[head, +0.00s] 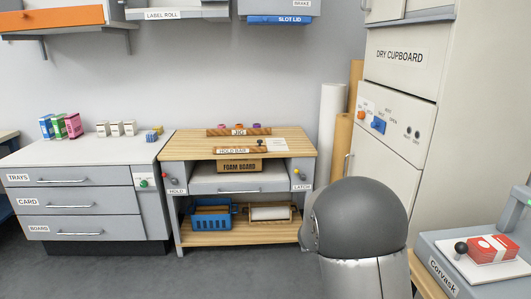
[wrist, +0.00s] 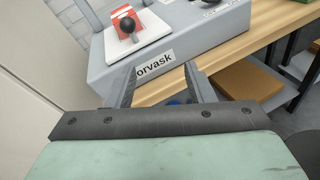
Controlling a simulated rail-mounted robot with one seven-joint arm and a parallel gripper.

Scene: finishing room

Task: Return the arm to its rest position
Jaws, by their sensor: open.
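My gripper (wrist: 161,70) shows in the wrist view with its two fingers spread apart and nothing between them. Its fingertips appear in front of the grey Corvask machine (wrist: 205,43); whether they touch it I cannot tell. In the head view a large grey rounded part of my arm (head: 360,222) stands at the lower middle right, in front of the dry cupboard's lower part. My gripper itself is not visible in the head view.
The Corvask machine (head: 440,284) at the right carries a white plate with a black knob and a red-and-white pack (head: 492,248). The wooden bench (head: 290,141) and grey drawer unit (head: 75,198) stand along the wall. The dry cupboard (head: 400,90) rises behind my arm. Floor at left front is clear.

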